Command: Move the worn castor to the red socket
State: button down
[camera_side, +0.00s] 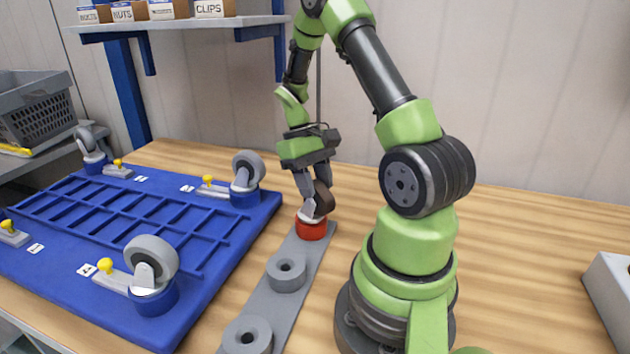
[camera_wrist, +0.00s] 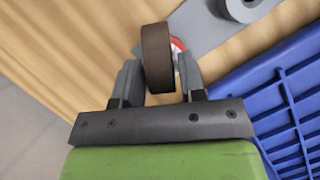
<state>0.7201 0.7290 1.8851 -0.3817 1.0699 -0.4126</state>
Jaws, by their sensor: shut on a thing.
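The worn castor (camera_side: 322,199) has a dark brown wheel and sits at the red socket (camera_side: 312,230), at the far end of a grey strip. My gripper (camera_side: 313,192) is shut on the castor from above. In the wrist view the brown wheel (camera_wrist: 157,58) stands between the two fingers of my gripper (camera_wrist: 160,80), with a bit of the red socket (camera_wrist: 178,44) showing behind it. The castor's lower end meets the socket's top; how deep it is seated I cannot tell.
The grey strip (camera_side: 302,246) also has two empty grey sockets (camera_side: 286,274). A blue platform (camera_side: 215,262) at left carries several grey-wheeled castors (camera_side: 152,262) and yellow-knobbed latches (camera_side: 105,265). A shelf (camera_side: 180,28) with labelled boxes is behind.

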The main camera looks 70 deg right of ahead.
jog(key=shift+f, duration=0.1)
jog(key=c, duration=0.6)
grip_release()
jog(key=v, duration=1)
